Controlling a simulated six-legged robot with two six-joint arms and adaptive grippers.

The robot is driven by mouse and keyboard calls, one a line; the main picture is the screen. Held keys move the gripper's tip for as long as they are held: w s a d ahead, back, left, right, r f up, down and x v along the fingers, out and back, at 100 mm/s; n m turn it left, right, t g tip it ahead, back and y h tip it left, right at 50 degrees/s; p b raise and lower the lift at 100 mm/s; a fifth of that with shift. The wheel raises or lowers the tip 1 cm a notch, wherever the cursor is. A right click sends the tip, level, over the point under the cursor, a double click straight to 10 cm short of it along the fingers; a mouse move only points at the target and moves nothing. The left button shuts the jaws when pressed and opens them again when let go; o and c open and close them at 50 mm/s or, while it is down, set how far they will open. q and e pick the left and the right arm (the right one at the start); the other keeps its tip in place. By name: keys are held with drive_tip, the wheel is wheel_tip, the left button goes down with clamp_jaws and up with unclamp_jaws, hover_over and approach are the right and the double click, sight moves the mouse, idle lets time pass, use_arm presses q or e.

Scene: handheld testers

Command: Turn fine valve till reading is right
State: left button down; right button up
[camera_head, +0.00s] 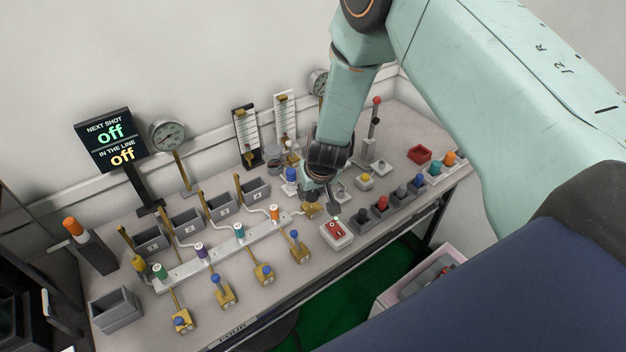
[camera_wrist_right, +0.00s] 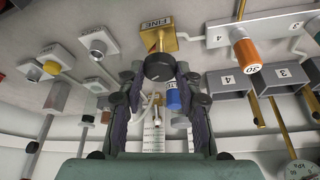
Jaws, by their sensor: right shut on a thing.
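The fine valve is a brass block (camera_wrist_right: 155,38) labelled FINE with a black round knob (camera_wrist_right: 160,67) in the right wrist view. In the head view its brass block (camera_head: 311,209) shows just below my right gripper (camera_head: 322,190). My right gripper (camera_wrist_right: 162,80) is shut on the black knob, one finger on each side. Two upright flow tubes with scales, one dark-framed (camera_head: 245,135) and one white (camera_head: 286,118), stand behind; their readings are too small to tell. A sign (camera_head: 108,140) reads "NEXT SHOT off" and "IN THE LINE off". My left gripper is not in view.
A round gauge (camera_head: 167,135) stands at the left; another (camera_head: 318,82) is partly behind my arm. A manifold (camera_head: 215,250) with coloured caps and several blue-knobbed brass valves fills the front. A red switch box (camera_head: 337,232) is close to the right gripper. Grey bins (camera_head: 187,220) stand behind the manifold.

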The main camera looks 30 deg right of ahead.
drive_tip(key=shift+a+r+m+g+h+p, duration=0.25)
drive_tip(key=shift+m+p, duration=0.5)
drive_tip(key=shift+p, duration=0.85)
drive_tip(key=shift+d+f+m+g+h+p, duration=0.1)
drive_tip(key=shift+m+h+p, duration=0.25)
drive_tip(key=shift+m+p, duration=0.85)
drive_tip(key=shift+p, duration=0.9)
drive_tip(key=shift+w+f+m+h, duration=0.1)
drive_tip(key=shift+f+m+h, duration=0.1)
drive_tip(key=shift+m+h, duration=0.4)
drive_tip(key=shift+w+a+m+g+h+b, duration=0.1)
drive_tip(key=shift+m+g+h+b, duration=0.2)
drive_tip(key=shift+m, duration=0.85)
drive_tip(key=shift+a+m+g+h+b, duration=0.15)
drive_tip(key=shift+m+g, duration=0.2)
drive_tip(key=shift+m, duration=0.75)
drive_tip(key=shift+d+m, duration=0.1)
drive_tip(key=shift+m, duration=0.2)
drive_tip(key=o, duration=1.1)
drive_tip(key=shift+o, duration=0.2)
drive_tip(key=shift+r, duration=0.1)
